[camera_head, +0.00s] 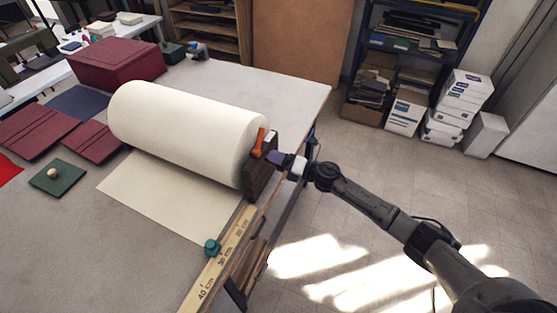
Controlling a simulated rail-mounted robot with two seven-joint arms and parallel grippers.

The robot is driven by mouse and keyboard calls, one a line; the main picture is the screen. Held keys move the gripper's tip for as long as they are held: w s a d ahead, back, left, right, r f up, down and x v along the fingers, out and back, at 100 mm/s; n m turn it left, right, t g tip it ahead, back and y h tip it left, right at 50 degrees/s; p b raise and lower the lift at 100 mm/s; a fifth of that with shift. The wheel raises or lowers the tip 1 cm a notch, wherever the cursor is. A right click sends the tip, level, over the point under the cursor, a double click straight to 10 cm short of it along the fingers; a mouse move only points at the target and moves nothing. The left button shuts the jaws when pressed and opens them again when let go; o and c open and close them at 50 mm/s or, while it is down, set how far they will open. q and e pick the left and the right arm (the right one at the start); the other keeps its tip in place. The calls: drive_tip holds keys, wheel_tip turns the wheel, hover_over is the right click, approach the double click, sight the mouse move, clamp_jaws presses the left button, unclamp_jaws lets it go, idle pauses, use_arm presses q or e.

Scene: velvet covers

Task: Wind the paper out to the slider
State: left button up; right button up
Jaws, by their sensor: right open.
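A large roll of cream paper (190,128) lies across the table. A flat sheet (165,192) extends from it toward the front. A green slider (211,248) sits on a wooden ruler (232,245) marked in centimetres along the table's right edge. The sheet's front edge lies close to the slider's left; I cannot tell whether they are level. A dark wooden block with an orange handle (259,142) stands at the roll's right end. My right gripper (283,160) is open beside this block, near the handle; contact is unclear. My left gripper is not in view.
Dark red boxes (116,62), folded covers (38,130) and a green square with a round knob (57,176) lie on the left of the table. The table's front middle (100,260) is clear. Shelves and paper boxes (405,112) stand behind on the floor.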

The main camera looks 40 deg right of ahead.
drive_tip(key=b+v, duration=0.1)
drive_tip(key=v, duration=1.2)
drive_tip(key=shift+s+d, duration=0.25)
drive_tip(key=shift+s, duration=0.1)
